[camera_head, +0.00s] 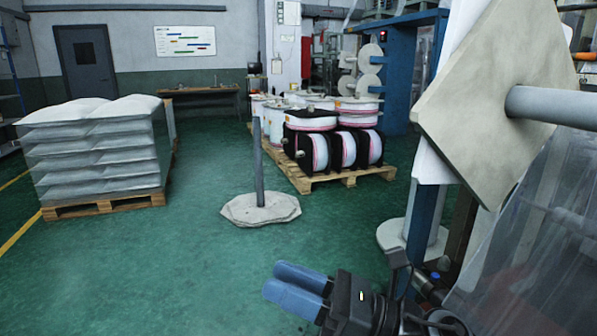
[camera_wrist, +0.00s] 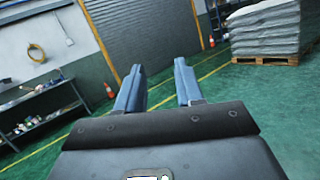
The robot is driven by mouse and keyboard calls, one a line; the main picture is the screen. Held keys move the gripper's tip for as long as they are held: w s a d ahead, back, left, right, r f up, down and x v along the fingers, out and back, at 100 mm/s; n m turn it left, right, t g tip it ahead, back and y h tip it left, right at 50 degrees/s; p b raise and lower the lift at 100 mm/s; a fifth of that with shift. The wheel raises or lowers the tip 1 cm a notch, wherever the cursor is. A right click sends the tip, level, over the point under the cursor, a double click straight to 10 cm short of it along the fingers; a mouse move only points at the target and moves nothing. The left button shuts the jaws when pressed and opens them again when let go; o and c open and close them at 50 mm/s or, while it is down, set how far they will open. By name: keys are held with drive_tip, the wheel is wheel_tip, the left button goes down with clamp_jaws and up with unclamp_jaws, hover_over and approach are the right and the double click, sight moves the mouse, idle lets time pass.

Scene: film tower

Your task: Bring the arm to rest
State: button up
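My gripper (camera_head: 274,279) is low at the bottom centre of the head view, its two blue fingers pointing left over the green floor. The wrist view shows the fingers of my gripper (camera_wrist: 158,64) from behind, with a clear gap between them. The gripper is open, with nothing between the fingers and nothing touching them. Part of my dark wrist shows at the bottom of the head view; the rest of the arm is mostly out of view.
A grey post on a pale base (camera_head: 260,208) stands ahead. A pallet of spools (camera_head: 350,180) is behind it, and stacked sacks (camera_head: 95,150) are left. A grey diamond-shaped plate on a bar (camera_head: 490,85) is close on the right. Open floor (camera_head: 150,280) lies left.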

drive_tip(key=s+d+r+m+t+h, duration=0.1)
drive_tip(key=s+r+m+t+h, duration=0.2)
drive_tip(key=m+t, duration=0.75)
drive_tip(key=s+d+r+m+t+h, duration=0.2)
drive_tip(key=s+m+t, duration=0.4)
drive_tip(key=m, duration=0.7)
drive_tip(key=s+d+f+m+g+h, duration=0.2)
drive_tip(key=s+d+f+m+h, duration=0.35)
drive_tip(key=s+m, duration=0.3)
drive_tip(key=s+d+f+m+g+h, duration=0.3)
drive_tip(key=s+d+f+m+h, duration=0.25)
drive_tip(key=s+d+m, duration=0.35)
drive_tip(key=s+d+f+m+g+h, duration=0.2)
drive_tip(key=s+d+f+m+h, duration=0.3)
drive_tip(key=s+m, duration=0.4)
wheel_tip(320, 180, up, 11)
drive_tip(key=s+n+p, duration=0.1)
drive_tip(key=p, duration=1.1)
drive_tip(key=shift+s+r+y, duration=0.2)
drive_tip(key=shift+s+y, duration=0.1)
